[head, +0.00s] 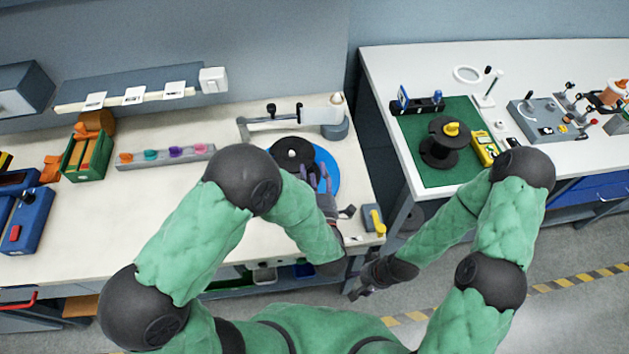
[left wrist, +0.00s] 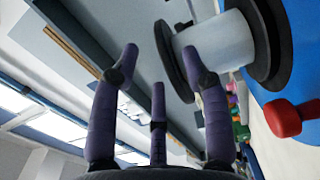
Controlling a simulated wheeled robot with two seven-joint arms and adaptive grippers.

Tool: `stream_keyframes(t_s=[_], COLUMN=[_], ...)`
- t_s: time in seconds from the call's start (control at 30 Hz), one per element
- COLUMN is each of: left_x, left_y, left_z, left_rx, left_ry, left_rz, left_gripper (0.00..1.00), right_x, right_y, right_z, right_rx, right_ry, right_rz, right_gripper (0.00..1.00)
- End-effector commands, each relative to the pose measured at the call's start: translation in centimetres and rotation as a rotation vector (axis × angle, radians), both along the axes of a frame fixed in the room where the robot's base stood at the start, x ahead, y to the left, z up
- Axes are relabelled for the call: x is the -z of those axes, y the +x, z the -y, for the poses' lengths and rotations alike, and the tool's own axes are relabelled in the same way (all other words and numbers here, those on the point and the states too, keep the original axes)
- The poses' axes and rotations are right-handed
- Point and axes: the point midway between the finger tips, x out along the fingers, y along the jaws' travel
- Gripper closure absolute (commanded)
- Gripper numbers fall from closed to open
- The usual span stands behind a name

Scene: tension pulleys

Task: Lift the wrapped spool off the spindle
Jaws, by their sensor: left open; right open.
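The wrapped spool (head: 292,153) stands on a round blue base (head: 328,170) on the left bench. In the left wrist view the spool (left wrist: 222,42) has a white wrapped core between two black flanges. The spindle is mostly hidden inside the spool; only a light spot shows at the top centre. My left gripper (head: 325,182) is open and empty at the near right side of the spool. Its spread fingers (left wrist: 160,72) point toward the spool without closing around it. My right gripper (head: 362,290) is open and empty, low in front of the bench.
A red knob (left wrist: 290,118) sits by the blue base. A grey arm-like fixture (head: 290,120) stands behind the spool. A yellow-handled block (head: 374,220) is at the bench corner. Another black spool (head: 440,155) with a yellow top stands on a green mat (head: 425,175) on the right bench.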

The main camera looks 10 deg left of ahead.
Motion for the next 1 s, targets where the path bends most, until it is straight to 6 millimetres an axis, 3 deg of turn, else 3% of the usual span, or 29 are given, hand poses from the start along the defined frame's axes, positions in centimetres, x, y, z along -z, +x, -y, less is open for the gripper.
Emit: stream_keyframes(t_s=[0.3,0.5,0.93,0.97,1.0], left_x=[0.1,0.1,0.0,0.0,0.0], left_y=[5.1,7.2,8.0,8.0,8.0], left_z=[-1.7,-2.3,-2.5,-2.5,-2.5], left_rx=[-0.004,-0.002,0.001,0.001,0.001], left_ry=[-0.001,0.000,0.001,0.001,0.001], left_rz=[0.000,0.000,0.000,0.000,0.000], left_gripper=[0.54,0.54,0.54,0.56,0.68], right_x=[0.6,0.8,0.8,0.8,0.8], right_y=[0.0,0.0,0.0,0.0,0.0], right_z=[0.0,0.0,0.0,0.0,0.0], right_rx=[0.000,0.000,0.000,0.000,0.000], right_ry=[0.000,0.000,0.000,0.000,0.000], right_rz=[0.000,0.000,0.000,0.000,0.000], right_gripper=[0.46,0.46,0.46,0.46,0.46])
